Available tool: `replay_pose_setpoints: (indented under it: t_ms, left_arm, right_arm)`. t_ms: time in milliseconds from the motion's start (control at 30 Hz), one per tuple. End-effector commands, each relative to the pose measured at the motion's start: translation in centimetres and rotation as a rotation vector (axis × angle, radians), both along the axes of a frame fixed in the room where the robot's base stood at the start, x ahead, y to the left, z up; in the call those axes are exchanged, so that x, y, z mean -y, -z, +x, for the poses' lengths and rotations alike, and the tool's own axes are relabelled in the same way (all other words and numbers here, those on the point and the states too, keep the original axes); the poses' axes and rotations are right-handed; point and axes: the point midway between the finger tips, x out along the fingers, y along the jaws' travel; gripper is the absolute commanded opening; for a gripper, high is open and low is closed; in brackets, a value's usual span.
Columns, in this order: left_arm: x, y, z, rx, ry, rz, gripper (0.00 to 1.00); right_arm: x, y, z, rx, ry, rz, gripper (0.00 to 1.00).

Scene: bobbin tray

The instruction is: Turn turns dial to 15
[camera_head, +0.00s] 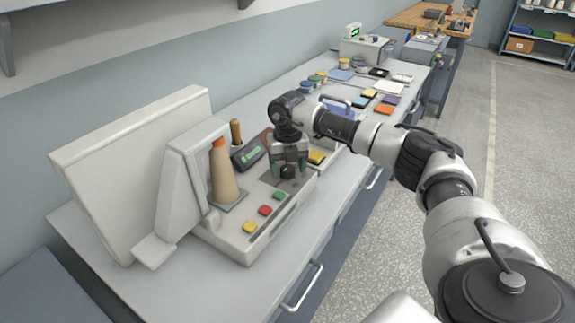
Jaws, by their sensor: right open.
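The winding machine (228,240) stands on the bench at left centre, with a small green-lit display (249,154) whose digits are too small to read. A dark knob (288,172), apparently the turns dial, sits on a dark square plate on its top, behind the coloured buttons. My right gripper (289,163) points down directly over this knob, its open fingers around or just above it. I cannot tell whether they touch it. The gripper hides much of the knob, and its setting cannot be read. My left gripper is out of view.
A tan cone (223,172) with an orange tip stands on the machine, left of the display. Red (264,210), green (279,196) and yellow (250,227) buttons line its front. A tray with a yellow item (317,157) stands close right of the gripper. Coloured pieces lie farther back.

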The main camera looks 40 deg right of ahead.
Motion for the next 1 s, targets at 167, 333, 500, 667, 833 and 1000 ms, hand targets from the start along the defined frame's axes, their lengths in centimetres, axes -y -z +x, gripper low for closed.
replay_pose_setpoints:
  t_ms: [167, 333, 500, 667, 833, 1000]
  left_arm:
    - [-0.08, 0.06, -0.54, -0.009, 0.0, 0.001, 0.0]
    - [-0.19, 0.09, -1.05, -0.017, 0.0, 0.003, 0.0]
    - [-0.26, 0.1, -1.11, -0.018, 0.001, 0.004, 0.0]
    - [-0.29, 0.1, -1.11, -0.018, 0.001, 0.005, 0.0]
    - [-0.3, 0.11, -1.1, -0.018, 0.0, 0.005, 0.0]
    - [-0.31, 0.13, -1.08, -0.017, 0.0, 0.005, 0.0]
  right_arm:
    - [-0.01, 0.0, 0.0, -0.001, 0.0, 0.0, 0.61]
    - [-0.02, -0.02, 0.0, -0.001, -0.001, 0.0, 0.35]
    - [-0.02, -0.03, 0.0, -0.001, -0.001, 0.0, 0.19]
    - [-0.01, -0.04, 0.0, -0.001, -0.018, 0.0, 0.19]
    - [-0.01, -0.06, 0.0, 0.0, -0.078, 0.001, 0.19]
    - [-0.01, -0.07, 0.02, 0.0, -0.192, 0.001, 0.19]
